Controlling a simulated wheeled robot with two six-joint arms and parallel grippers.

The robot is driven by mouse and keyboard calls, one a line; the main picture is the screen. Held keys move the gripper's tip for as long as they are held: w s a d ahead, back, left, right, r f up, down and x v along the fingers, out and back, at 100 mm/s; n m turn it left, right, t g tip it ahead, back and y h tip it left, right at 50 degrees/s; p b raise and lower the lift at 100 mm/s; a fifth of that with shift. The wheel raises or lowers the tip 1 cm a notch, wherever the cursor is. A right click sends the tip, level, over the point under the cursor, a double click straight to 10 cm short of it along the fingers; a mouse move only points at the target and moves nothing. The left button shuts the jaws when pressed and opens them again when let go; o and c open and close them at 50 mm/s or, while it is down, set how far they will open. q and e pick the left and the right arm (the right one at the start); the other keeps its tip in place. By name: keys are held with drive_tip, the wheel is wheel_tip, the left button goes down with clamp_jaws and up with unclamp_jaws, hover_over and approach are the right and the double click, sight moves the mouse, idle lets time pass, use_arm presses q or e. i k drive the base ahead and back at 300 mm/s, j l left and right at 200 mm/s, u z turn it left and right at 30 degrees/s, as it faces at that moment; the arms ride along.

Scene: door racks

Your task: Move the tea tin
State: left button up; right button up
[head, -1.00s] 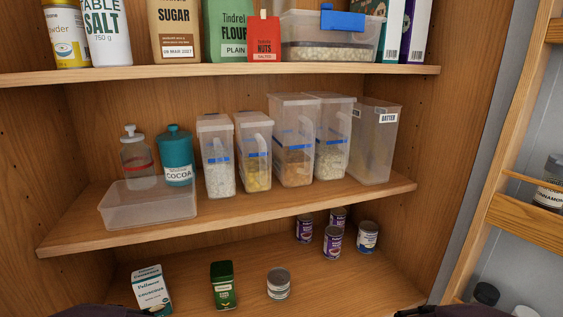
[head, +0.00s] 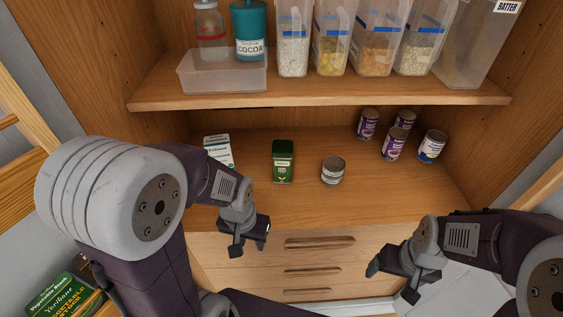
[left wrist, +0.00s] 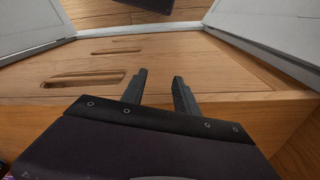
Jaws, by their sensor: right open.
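A dark green tin with a white and yellow label (head: 283,163), which looks like the tea tin, stands upright on the lowest shelf. It is between a white and teal carton and a small grey-lidded can. My left gripper (head: 250,243) is in front of the drawers, below and in front of the tin, apart from it. In the left wrist view its two fingers (left wrist: 161,88) are apart with nothing between them. My right gripper (head: 391,282) is open and empty, lower right, in front of the drawers. The tin does not show in the left wrist view.
The carton (head: 218,152) is left of the tin, partly behind my left arm. The small can (head: 333,170) is to its right. Several cans (head: 394,143) stand farther right. The middle shelf (head: 320,97) overhangs behind, holding containers. The shelf front is bare.

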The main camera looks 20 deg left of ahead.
sight(283, 150)
drive_tip(key=k+j+z, duration=0.2)
drive_tip(key=z, duration=0.15)
drive_tip(key=k+j+z, duration=0.1)
drive_tip(key=k+z, duration=0.6)
